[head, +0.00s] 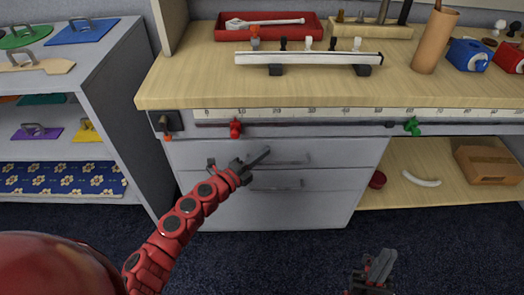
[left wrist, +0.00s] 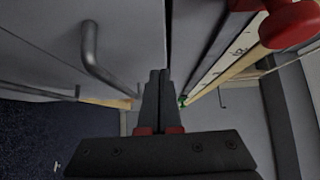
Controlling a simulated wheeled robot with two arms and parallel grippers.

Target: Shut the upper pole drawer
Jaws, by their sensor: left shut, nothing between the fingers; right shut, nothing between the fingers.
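The upper pole drawer (head: 345,150) is the top grey front of the cabinet under the bench, with a bar handle (head: 292,160). It looks close to flush in the head view; any small gap is hard to judge. My left gripper (head: 264,153) is shut and empty in front of this drawer, left of and partly overlapping its handle. In the left wrist view the shut fingers (left wrist: 158,78) point along the front, with a bar handle (left wrist: 92,55) to their left and apart from them. My right gripper (head: 381,262) is shut and empty, low above the floor.
A lower drawer (head: 320,205) has its own handle below. The bench ledge above carries a ruler strip (head: 300,113), a red knob (head: 235,128) and a green knob (head: 412,126). Shelves (head: 60,180) stand at left. The dark carpet (head: 310,262) in front is clear.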

